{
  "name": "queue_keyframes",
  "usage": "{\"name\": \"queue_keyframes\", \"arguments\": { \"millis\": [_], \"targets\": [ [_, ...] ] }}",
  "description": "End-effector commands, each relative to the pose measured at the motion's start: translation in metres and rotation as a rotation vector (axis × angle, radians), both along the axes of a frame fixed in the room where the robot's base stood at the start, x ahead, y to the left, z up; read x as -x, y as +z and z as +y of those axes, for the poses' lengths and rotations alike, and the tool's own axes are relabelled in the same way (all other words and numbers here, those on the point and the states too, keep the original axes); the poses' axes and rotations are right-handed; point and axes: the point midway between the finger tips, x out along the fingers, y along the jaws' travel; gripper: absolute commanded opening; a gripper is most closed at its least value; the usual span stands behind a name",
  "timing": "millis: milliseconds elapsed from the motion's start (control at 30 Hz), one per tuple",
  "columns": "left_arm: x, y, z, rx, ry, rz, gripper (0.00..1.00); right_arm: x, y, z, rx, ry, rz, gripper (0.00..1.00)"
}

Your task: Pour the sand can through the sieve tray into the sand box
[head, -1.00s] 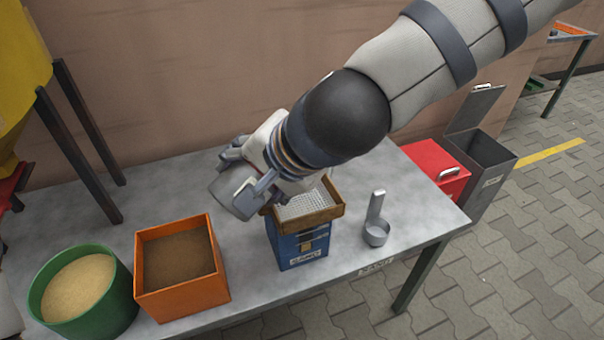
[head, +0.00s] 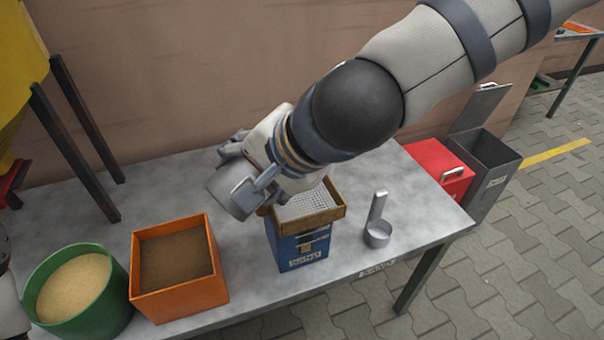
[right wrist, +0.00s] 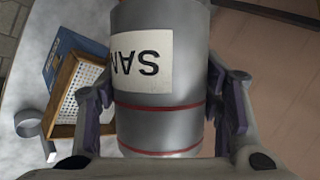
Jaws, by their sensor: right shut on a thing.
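My right gripper (right wrist: 170,110) is shut on the sand can (right wrist: 186,88), a grey metal cylinder with a white label and red bands. In the head view the can (head: 233,192) is held in the air, tilted, just left of the sieve tray. The sieve tray (head: 325,216), a wooden frame with a pale mesh, rests on top of the blue sand box (head: 290,255). Both also show at the left of the right wrist view. The can's mouth and any sand in it are hidden. My left gripper is out of view.
An orange bin (head: 185,298) of brown material and a green tub (head: 108,315) of sand stand left on the grey table (head: 400,195). A metal scoop (head: 378,235) stands right of the box. A red container (head: 432,165) and a grey open-lidded bin (head: 492,160) are beyond the table's right end.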

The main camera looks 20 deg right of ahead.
Motion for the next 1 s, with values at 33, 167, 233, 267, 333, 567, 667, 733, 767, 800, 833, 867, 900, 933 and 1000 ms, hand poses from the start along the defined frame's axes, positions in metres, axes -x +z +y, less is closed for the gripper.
{"name": "queue_keyframes", "arguments": {
  "millis": [33, 167, 233, 267, 333, 567, 667, 733, 767, 800, 833, 867, 900, 933, 1000],
  "targets": [
    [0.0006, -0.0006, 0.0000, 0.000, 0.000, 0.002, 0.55, 0.0002, 0.0000, 0.0004, -0.003, 0.000, 0.001, 0.29],
    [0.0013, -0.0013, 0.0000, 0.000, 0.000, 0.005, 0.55, 0.0009, 0.0003, 0.0014, -0.011, 0.000, 0.004, 0.29],
    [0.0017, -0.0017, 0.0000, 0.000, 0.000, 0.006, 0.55, 0.0013, 0.0007, 0.0019, -0.015, -0.001, 0.006, 0.29],
    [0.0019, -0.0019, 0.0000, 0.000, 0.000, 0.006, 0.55, 0.0015, 0.0009, 0.0021, -0.017, -0.001, 0.006, 0.29],
    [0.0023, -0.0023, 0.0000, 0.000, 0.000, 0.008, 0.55, 0.0020, 0.0011, 0.0027, -0.020, 0.000, 0.008, 0.29],
    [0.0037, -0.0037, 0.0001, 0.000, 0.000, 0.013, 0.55, 0.0034, 0.0018, 0.0047, -0.033, 0.000, 0.013, 0.29],
    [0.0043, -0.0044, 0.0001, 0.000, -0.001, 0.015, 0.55, 0.0041, 0.0022, 0.0057, -0.038, 0.000, 0.015, 0.29],
    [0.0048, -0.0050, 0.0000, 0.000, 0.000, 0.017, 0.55, 0.0046, 0.0024, 0.0063, -0.043, 0.001, 0.017, 0.29],
    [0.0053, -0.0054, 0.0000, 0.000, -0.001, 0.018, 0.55, 0.0049, 0.0024, 0.0067, -0.046, 0.001, 0.019, 0.29],
    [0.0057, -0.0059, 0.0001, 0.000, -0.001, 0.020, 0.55, 0.0054, 0.0024, 0.0072, -0.050, 0.001, 0.021, 0.29],
    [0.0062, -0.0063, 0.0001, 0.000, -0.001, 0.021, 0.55, 0.0056, 0.0023, 0.0075, -0.052, 0.001, 0.023, 0.29],
    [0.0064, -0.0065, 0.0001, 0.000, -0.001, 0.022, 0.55, 0.0060, 0.0024, 0.0078, -0.055, 0.001, 0.024, 0.29],
    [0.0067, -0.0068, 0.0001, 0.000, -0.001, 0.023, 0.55, 0.0064, 0.0029, 0.0082, -0.059, 0.000, 0.025, 0.29],
    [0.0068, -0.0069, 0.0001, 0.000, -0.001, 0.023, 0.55, 0.0066, 0.0034, 0.0084, -0.060, 0.000, 0.025, 0.29],
    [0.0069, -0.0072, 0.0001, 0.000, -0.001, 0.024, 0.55, 0.0072, 0.0044, 0.0090, -0.065, 0.000, 0.025, 0.29]
  ]
}}
